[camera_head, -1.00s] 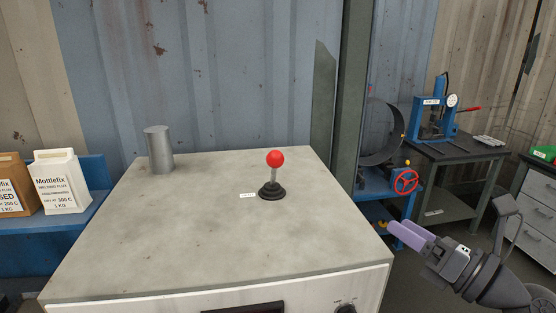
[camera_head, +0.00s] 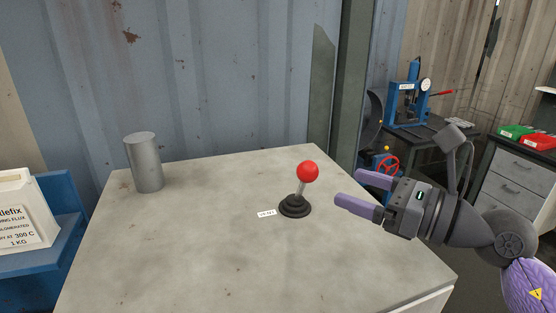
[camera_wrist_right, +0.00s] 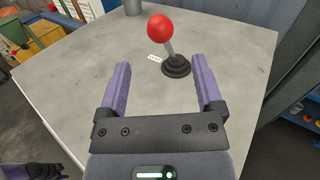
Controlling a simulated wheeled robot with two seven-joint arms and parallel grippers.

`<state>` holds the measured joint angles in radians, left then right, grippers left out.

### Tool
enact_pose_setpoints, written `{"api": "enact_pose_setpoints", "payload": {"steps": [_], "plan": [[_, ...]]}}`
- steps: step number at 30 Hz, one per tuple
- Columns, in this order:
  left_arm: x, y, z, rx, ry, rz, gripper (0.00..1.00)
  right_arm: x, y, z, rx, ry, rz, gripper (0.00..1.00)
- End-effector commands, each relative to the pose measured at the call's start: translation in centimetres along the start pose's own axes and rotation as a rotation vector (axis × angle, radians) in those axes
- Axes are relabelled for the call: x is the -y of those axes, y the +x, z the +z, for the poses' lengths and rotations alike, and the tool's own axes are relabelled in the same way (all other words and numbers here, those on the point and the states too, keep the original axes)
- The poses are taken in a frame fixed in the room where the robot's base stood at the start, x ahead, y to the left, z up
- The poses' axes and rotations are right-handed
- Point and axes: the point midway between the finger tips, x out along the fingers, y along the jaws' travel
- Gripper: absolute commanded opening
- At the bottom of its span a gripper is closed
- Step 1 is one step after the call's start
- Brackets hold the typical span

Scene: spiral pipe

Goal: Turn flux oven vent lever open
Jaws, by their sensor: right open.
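The vent lever (camera_head: 308,172) is a short metal rod with a red ball knob and a black ribbed base. It stands on the grey top of the oven (camera_head: 190,240), tilted a little to the right in the head view. My right gripper (camera_head: 355,190) is open and empty, just right of the lever and apart from it. In the right wrist view the lever (camera_wrist_right: 161,28) is beyond the fingertips of my right gripper (camera_wrist_right: 161,75). My left gripper is not recognisable in the head view; a dark gripper-like part shows at the wrist view's lower left.
A small white label (camera_head: 266,213) lies left of the lever base. A grey metal cylinder (camera_head: 144,162) stands at the back left of the top. A white flux box (camera_head: 22,212) is at the left. A red handwheel (camera_head: 388,165) and blue press (camera_head: 407,104) are behind my right arm.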

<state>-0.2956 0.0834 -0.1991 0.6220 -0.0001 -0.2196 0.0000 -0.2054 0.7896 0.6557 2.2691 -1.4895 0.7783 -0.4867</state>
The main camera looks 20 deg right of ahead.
Motion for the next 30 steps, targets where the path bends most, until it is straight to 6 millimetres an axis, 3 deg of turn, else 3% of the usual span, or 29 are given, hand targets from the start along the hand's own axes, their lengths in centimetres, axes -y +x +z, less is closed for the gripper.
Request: {"api": "enact_pose_setpoints", "payload": {"steps": [15, 26, 27, 30], "plan": [[-0.2, -4.2, -0.1, 0.004, -0.001, 0.005, 0.59, 0.1, 8.7, 0.4, 0.003, 0.003, -0.001, 0.85], [-0.2, -4.3, -0.2, 0.003, 0.000, 0.005, 0.59, 0.0, 9.8, 0.0, 0.000, 0.000, 0.000, 0.85], [-0.2, -4.3, -0.2, 0.003, 0.000, 0.005, 0.59, 0.0, 9.8, 0.0, 0.000, 0.000, 0.000, 0.83], [-0.2, -4.3, -0.2, 0.003, 0.000, 0.005, 0.59, 0.0, 9.8, 0.0, 0.000, 0.000, 0.000, 0.62]]}}
